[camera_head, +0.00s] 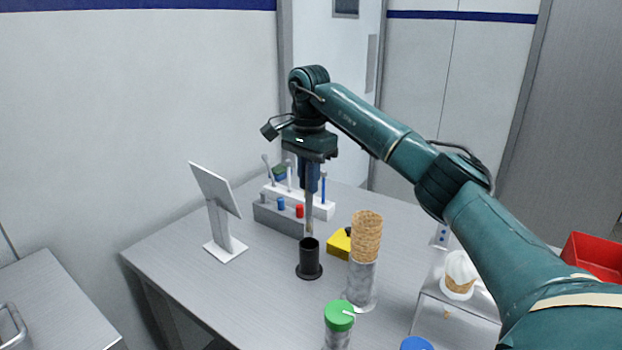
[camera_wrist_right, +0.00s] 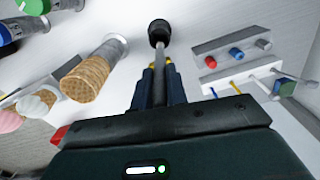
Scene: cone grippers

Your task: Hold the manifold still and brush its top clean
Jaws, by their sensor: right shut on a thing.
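My right gripper (camera_head: 309,188) points down over the table and is shut on a thin brush (camera_head: 309,214), held upright. The brush also shows between the fingers in the right wrist view (camera_wrist_right: 160,88). Its lower end is at or just above the mouth of a black cup (camera_head: 309,262); I cannot tell whether it is inside. A grey block with blue and red fittings, seemingly the manifold (camera_head: 277,220), sits on the table just behind and left of the cup. It also shows in the right wrist view (camera_wrist_right: 222,52). My left gripper is not in view.
A white rack (camera_head: 322,209) with upright tools stands behind the grey block. A tablet stand (camera_head: 225,240) is left. A stack of cones (camera_head: 366,240), a yellow block (camera_head: 339,245) and a green-lidded jar (camera_head: 339,316) stand right and front. The table's left front is clear.

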